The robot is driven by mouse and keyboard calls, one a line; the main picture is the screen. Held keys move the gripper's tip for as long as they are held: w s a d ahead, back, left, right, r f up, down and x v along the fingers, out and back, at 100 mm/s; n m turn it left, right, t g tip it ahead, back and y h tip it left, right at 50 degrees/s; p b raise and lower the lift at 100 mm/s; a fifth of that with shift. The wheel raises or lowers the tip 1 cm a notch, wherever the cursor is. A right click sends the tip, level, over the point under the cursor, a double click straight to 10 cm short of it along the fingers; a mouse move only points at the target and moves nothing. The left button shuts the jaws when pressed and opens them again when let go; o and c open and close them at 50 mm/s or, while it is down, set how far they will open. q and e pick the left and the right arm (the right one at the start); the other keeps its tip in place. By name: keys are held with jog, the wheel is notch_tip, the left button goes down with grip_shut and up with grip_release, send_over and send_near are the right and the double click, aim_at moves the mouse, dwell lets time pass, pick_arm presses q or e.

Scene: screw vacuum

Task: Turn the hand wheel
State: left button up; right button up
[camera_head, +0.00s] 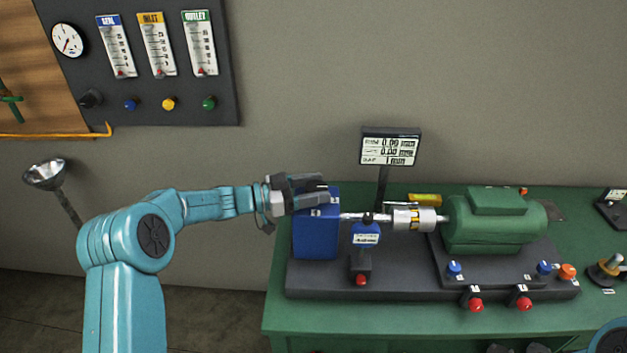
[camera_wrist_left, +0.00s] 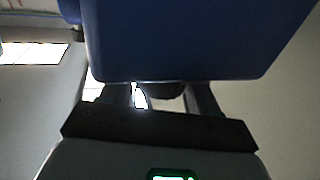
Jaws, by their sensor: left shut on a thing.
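My left gripper (camera_head: 312,195) reaches in from the left and is shut at the upper part of the blue housing (camera_head: 316,238) on the machine. In the left wrist view, the blue housing (camera_wrist_left: 190,40) fills the top, and the gripper fingers (camera_wrist_left: 160,98) run in beneath its edge. A small dark rounded part (camera_wrist_left: 170,90) shows between the fingers; its full shape is hidden. I cannot make out a clear hand wheel. A silver shaft with a pale coupling (camera_head: 414,218) runs right from the housing to the green motor (camera_head: 494,220). My right gripper is not in view.
The machine stands on a dark base on a green table (camera_head: 400,318). A small display (camera_head: 390,147) rises behind it. A gauge panel (camera_head: 190,90) hangs on the wall. Part of my right arm shows lower right.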

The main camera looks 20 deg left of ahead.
pick_arm(q)
jog(key=shift+r+g, duration=0.25)
jog(key=shift+g, duration=0.05)
jog(key=shift+w, duration=0.1)
jog(key=o, duration=0.7)
jog(key=shift+o, duration=1.3)
jog(key=shift+d+f, duration=0.1)
jog(key=shift+s+a+f, duration=0.1)
jog(key=shift+s+a, duration=0.1)
jog(key=shift+a, duration=0.15)
jog(key=b+v, duration=0.2)
jog(key=v, duration=1.3)
jog(key=shift+a+f+b, duration=0.15)
jog(key=shift+a+b, duration=0.05)
jog(key=shift+b, duration=0.15)
